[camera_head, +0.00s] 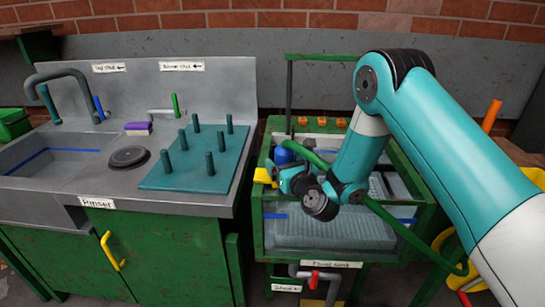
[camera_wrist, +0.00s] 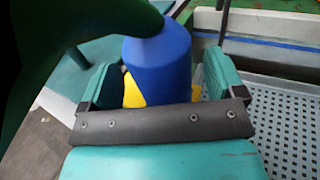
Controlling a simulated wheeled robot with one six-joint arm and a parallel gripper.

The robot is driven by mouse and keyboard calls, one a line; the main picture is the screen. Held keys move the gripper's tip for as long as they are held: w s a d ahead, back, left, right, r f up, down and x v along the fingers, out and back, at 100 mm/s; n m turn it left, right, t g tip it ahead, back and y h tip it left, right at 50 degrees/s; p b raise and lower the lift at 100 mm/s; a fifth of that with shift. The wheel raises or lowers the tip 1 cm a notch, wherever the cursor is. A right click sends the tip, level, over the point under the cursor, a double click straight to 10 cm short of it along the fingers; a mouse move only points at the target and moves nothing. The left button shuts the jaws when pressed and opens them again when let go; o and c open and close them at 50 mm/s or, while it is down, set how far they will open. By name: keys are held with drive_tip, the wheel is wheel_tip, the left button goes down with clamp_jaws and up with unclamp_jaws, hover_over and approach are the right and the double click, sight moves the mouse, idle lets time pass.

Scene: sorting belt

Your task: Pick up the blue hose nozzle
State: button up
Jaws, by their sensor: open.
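The blue hose nozzle (camera_head: 285,155) is at the left rim of the floor sink in the head view, partly behind my gripper (camera_head: 284,177). In the wrist view the blue nozzle (camera_wrist: 157,65) stands between the two teal fingers of my gripper (camera_wrist: 161,82). The fingers are apart, with a gap showing on the nozzle's right side. Whether either finger touches it I cannot tell. A dark green hose (camera_wrist: 75,35) runs from the nozzle's top to the upper left. The nozzle's lower end is hidden behind my gripper's dark bar.
A yellow piece (camera_head: 264,177) sits beside the nozzle; yellow also shows behind it in the wrist view (camera_wrist: 132,91). The sink has a perforated grey floor (camera_head: 330,232) and a green frame. A teal peg board (camera_head: 197,157) stands on the counter to the left.

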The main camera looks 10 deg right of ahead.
drive_tip(key=shift+w+a, duration=0.1)
drive_tip(key=shift+w, duration=0.65)
drive_tip(key=c, duration=1.1)
wheel_tip(320, 180, up, 20)
drive_tip(key=p, duration=2)
drive_tip(key=shift+o, duration=1.1)
drive_tip(key=shift+f, duration=0.1)
